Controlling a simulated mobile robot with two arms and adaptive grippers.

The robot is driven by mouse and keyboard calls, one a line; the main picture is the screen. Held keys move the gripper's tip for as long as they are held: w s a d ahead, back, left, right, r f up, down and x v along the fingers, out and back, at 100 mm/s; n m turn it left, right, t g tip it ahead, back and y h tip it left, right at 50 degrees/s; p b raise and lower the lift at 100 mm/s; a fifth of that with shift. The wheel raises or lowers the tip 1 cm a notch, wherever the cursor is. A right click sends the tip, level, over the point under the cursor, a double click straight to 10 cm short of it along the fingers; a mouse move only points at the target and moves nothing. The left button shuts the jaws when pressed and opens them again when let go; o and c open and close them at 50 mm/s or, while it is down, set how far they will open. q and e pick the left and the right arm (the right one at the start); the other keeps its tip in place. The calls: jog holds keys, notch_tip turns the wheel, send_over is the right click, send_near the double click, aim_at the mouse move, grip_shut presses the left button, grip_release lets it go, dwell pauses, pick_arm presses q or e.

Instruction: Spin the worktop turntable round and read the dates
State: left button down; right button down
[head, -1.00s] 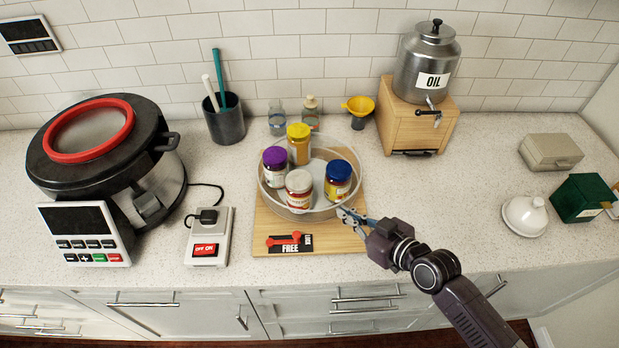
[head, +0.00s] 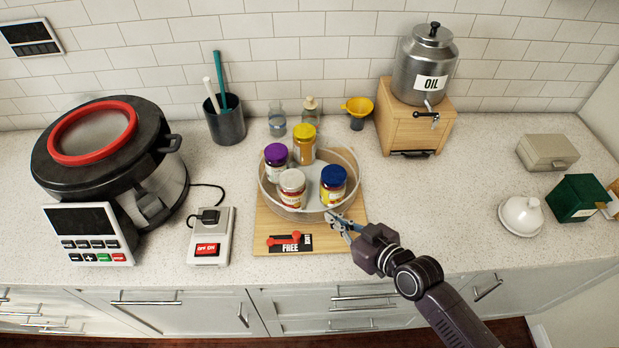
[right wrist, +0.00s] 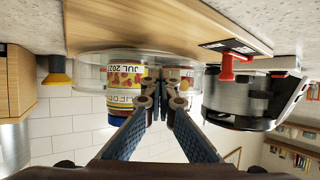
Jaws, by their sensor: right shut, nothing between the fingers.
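The turntable (head: 350,180) is a round, clear-walled tray on a wooden board (head: 262,225). It carries a purple-lidded jar (head: 276,160), a yellow-lidded jar (head: 304,145), a white-lidded jar (head: 291,188) and a blue-lidded jar (head: 333,183). My right gripper (head: 333,216) is shut and empty at the tray's front right rim; I cannot tell whether it touches. The right wrist view is upside down. There the right gripper (right wrist: 163,84) is before the tray wall, beside the blue-lidded jar (right wrist: 125,82). Its label appears to read "JUL 202", with the last digit unclear. My left gripper is out of view.
A red lever (head: 285,240) sits on the board's front by the word FREE. The cooker (head: 105,150) and switch box (head: 210,237) stand left. The oil can (head: 425,65) on its wooden stand and a yellow funnel (head: 357,106) are behind right.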

aim_at(312, 216)
jog(key=shift+s+a+r, duration=0.15)
jog(key=shift+a, duration=0.55)
jog(key=shift+a+p, duration=0.1)
jog(key=shift+p, duration=0.25)
jog(key=shift+s+a, duration=0.15)
jog(key=shift+a, duration=0.3)
jog(key=shift+s+a+p, duration=0.1)
jog(key=shift+a+p, duration=0.3)
jog(key=shift+a, duration=0.15)
jog(key=shift+s+p, duration=0.4)
jog(key=shift+s, duration=0.4)
jog(key=shift+s+d, duration=0.15)
jog(key=shift+s, duration=0.85)
